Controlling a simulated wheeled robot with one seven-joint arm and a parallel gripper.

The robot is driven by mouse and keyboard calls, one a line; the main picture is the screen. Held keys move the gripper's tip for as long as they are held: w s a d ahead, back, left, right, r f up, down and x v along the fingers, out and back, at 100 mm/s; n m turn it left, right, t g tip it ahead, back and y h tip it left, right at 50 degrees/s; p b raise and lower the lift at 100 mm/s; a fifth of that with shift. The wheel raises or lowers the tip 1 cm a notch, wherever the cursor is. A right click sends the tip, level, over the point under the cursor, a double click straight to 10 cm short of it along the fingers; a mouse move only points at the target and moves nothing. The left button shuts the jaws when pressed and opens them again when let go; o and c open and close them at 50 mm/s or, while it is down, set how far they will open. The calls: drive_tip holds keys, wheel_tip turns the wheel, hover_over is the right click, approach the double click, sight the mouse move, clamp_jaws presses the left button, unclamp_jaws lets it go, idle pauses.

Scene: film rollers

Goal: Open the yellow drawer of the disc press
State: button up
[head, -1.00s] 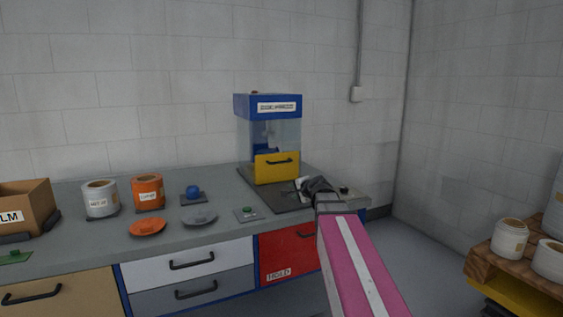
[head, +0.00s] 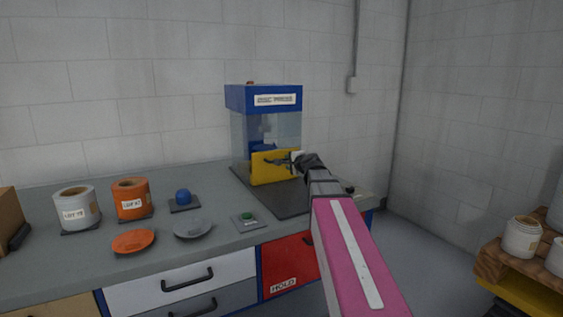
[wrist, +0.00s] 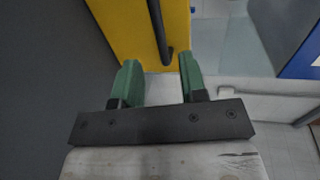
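The disc press (head: 263,98) has a blue top, clear walls and a white label, and stands at the back of the bench. Its yellow drawer (head: 262,177) shows a flat front low on the press, with a dark bar handle (head: 275,161). My gripper (head: 296,161) is at the right end of this handle. In the wrist view my gripper (wrist: 158,70) has its two green fingers apart, with the end of the black handle (wrist: 161,35) between their tips. The yellow drawer (wrist: 125,22) fills the top there. I cannot tell whether the fingers touch the bar.
A dark plate (head: 273,198) lies before the press, beside a green button (head: 248,217). Orange and grey discs, a blue ball (head: 183,197) and two tubs stand left on the bench. A pallet (head: 500,268) with white tubs is at the right.

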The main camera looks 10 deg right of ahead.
drive_tip(key=x, duration=0.8)
clamp_jaws()
